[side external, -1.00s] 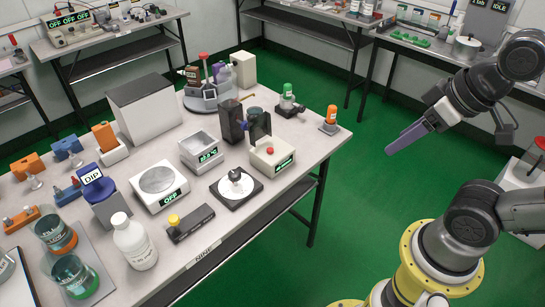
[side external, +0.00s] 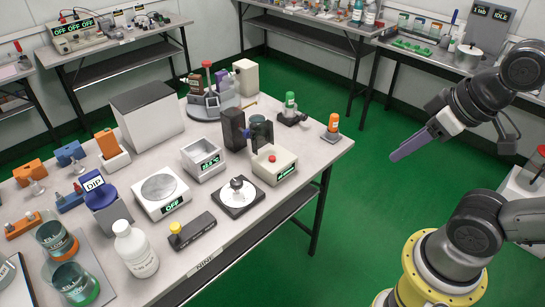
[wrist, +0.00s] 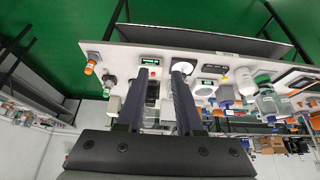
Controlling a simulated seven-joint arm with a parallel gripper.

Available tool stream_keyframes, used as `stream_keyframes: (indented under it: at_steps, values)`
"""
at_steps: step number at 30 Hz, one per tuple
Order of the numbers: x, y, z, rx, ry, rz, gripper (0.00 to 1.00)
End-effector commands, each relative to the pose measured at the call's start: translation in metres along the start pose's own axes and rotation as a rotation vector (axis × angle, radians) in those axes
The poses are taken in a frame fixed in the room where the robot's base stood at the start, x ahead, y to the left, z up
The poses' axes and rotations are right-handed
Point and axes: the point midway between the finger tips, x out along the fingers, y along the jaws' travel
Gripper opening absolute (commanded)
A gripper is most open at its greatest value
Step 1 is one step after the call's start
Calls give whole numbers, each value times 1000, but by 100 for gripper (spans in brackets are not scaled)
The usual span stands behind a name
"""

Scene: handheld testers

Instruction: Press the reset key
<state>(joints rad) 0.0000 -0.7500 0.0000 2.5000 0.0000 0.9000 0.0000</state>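No key marked as reset can be read in either view. The candidates I see in the side view are a red button (side external: 272,158) on a cream box (side external: 274,170) with a green display, and a yellow knob (side external: 175,227) on a dark handheld-shaped unit (side external: 193,231) near the table's front edge. My gripper (side external: 393,158) is in the air right of the table, well apart from everything on it. In the wrist view, its two dark fingers (wrist: 161,72) stand apart with nothing between them. The cream box's green display also shows beyond the fingers.
The grey table (side external: 240,230) is crowded with a white hotplate (side external: 160,193), a round balance plate (side external: 238,196), a white bottle (side external: 135,248) and glass beakers (side external: 72,280). An orange-topped unit (side external: 333,124) stands at the right corner. The floor between table and arm is clear.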

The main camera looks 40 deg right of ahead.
Motion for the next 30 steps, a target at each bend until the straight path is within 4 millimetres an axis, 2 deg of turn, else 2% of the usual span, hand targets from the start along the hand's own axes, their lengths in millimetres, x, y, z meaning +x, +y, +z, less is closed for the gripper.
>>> stream_keyframes:
  at_steps: [1,5,6,30]
  values:
    - [0,0,0,0,0,0,25]
    - [0,0,0,0,0,0,1]
    - [0,0,0,0,0,0,0]
    - [0,0,0,0,0,0,0]
